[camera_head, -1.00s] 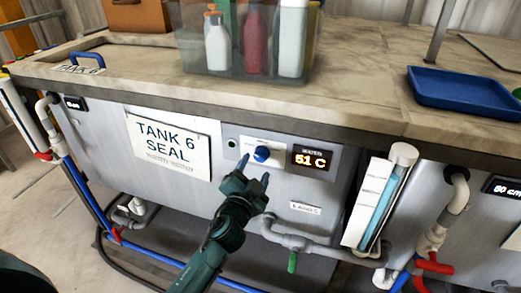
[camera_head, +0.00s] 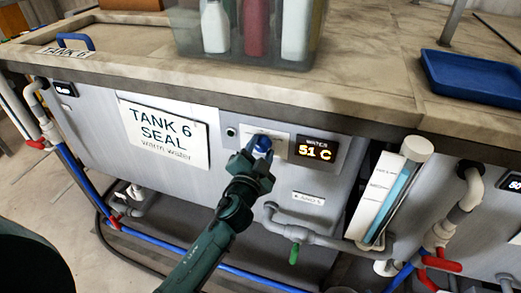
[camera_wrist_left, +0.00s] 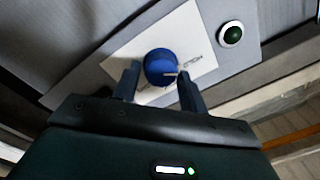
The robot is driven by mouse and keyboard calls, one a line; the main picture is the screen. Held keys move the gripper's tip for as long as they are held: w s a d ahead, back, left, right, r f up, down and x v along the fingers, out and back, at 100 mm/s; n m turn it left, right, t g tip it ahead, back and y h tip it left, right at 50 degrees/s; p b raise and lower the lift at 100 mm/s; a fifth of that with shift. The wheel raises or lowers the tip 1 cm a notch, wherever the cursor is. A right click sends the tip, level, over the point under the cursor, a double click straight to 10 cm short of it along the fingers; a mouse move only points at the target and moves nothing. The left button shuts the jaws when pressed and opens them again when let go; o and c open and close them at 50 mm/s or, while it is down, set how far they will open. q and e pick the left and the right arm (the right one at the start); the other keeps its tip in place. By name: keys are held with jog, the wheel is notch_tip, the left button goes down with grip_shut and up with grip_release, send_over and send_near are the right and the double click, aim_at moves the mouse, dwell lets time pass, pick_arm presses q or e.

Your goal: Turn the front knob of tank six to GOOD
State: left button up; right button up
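The blue front knob (camera_head: 262,143) of tank six sits on a white label plate (camera_head: 279,142) on the grey tank front, left of a display reading 51 C (camera_head: 315,149). My left gripper (camera_head: 258,158) is at the knob. In the left wrist view the knob (camera_wrist_left: 161,66) lies between the two open fingers (camera_wrist_left: 160,85), with a gap visible at each side. A pale pointer line on the knob points right, toward small lettering on the plate that I cannot read. The tank sign (camera_head: 163,131) reads TANK 6 SEAL, warm water. My right gripper is not in view.
A round dark green button (camera_wrist_left: 231,34) sits near the knob. A clear bin with bottles (camera_head: 188,45) and a blue tray (camera_head: 470,96) stand on the counter above. A sight tube (camera_head: 394,192) and pipes (camera_head: 310,233) are to the right and below.

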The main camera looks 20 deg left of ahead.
pick_arm(q)
jog(key=c, duration=0.6)
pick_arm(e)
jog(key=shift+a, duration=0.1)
pick_arm(q)
jog(key=shift+m, duration=0.3)
jog(key=m, duration=0.4)
jog(key=shift+f+b, duration=0.1)
jog(key=shift+b, duration=0.2)
jog(key=m, duration=0.7)
jog(key=shift+f+h, duration=0.1)
jog(key=shift+h, duration=0.3)
jog(key=m+p, duration=0.1)
jog(key=m, duration=0.3)
jog(key=shift+a+m+t, duration=0.1)
jog(key=shift+m+t, duration=0.2)
jog(key=m+p, duration=0.1)
jog(key=m, duration=0.4)
jog(key=shift+a+m+h+p, duration=0.1)
jog(key=shift+m+h+p, duration=0.2)
jog(key=shift+p, duration=0.05)
jog(key=shift+m+p, duration=0.35)
jog(key=shift+m, duration=0.55)
jog(key=shift+f+m, duration=0.1)
jog(key=shift+m, duration=0.5)
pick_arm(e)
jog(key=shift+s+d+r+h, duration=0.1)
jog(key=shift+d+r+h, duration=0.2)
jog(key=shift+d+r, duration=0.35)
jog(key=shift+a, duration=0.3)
